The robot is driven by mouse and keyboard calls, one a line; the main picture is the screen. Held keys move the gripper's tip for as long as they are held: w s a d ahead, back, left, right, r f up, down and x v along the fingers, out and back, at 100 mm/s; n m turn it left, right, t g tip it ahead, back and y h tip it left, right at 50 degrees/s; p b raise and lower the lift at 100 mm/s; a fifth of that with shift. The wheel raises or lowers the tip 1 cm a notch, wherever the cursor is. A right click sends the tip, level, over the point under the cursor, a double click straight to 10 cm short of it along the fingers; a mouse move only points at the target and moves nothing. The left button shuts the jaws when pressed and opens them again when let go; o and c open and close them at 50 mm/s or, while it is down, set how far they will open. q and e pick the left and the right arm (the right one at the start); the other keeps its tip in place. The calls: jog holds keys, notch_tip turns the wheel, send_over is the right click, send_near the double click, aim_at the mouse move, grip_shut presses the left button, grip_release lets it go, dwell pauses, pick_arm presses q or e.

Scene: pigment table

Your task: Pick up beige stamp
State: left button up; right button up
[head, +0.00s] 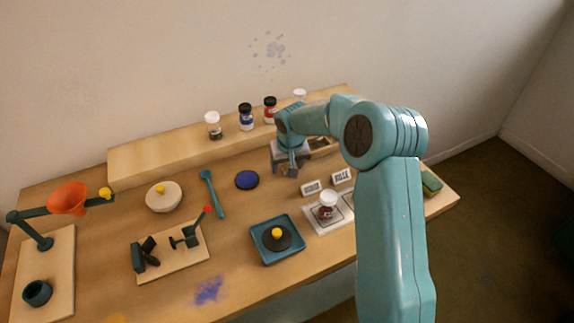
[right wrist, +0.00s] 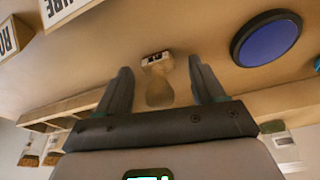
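The beige stamp (right wrist: 159,85) shows in the right wrist view, with a pale handle and a dark-and-white printed end. It lies beyond and between the two dark fingers of my right gripper (right wrist: 160,88), with a clear gap on each side. The right gripper is open and empty. In the head view my right gripper (head: 290,168) points down over the table's back middle, near the wooden compartment box (head: 322,146). I cannot make out the stamp in the head view; the gripper and arm cover that area. My left gripper is not in view.
A blue disc (head: 247,180) lies left of the gripper. Two label cards (head: 311,188) (head: 342,177) and a jar (head: 327,205) on a white board stand to the front right. Jars (head: 246,117) line the back shelf. A blue tray (head: 264,252) sits in front.

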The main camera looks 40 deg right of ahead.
jog(key=c, duration=1)
jog(key=shift+r, duration=0.1)
jog(key=shift+r, duration=0.25)
notch_tip(320, 180, up, 19)
jog(key=shift+r, duration=0.2)
